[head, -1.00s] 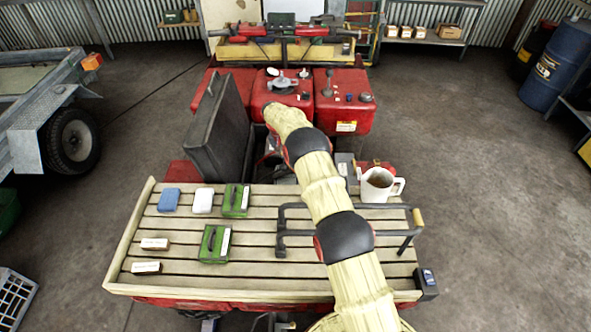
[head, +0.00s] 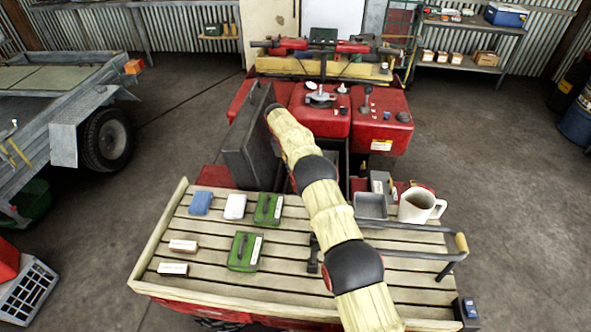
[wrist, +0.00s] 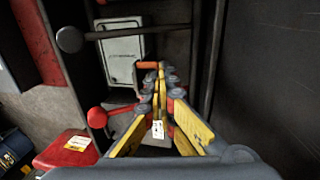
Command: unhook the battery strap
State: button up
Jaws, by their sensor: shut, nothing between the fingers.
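In the wrist view my gripper (wrist: 160,72) is shut and empty, its yellow fingers drawn together. A small orange piece (wrist: 148,65) shows by the fingertips; I cannot tell whether it belongs to the strap. A white tag (wrist: 158,130) shows low between the finger links. In the head view my gripper is hidden behind the raised black seat (head: 248,145) and my arm. I cannot make out the battery or its strap for certain in either view.
A red knob (wrist: 97,117) and a dark bar stand left of my fingers, with a dark wall close on the right. The slatted rack (head: 215,268) holds green boxes, small blocks, a grey tray (head: 370,206) and a white mug (head: 420,206). A trailer (head: 75,115) stands left.

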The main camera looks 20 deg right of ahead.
jog(key=shift+o, duration=1.4)
jog(key=shift+s+d+f, duration=0.35)
jog(key=shift+f, duration=0.15)
jog(key=shift+s+d+f, duration=0.3)
jog(key=shift+f, duration=0.15)
jog(key=o, duration=0.4)
jog(key=shift+w+d+f, duration=0.15)
jog(key=shift+w+a+r, duration=0.1)
jog(key=shift+a+r, duration=0.1)
jog(key=shift+r, duration=0.1)
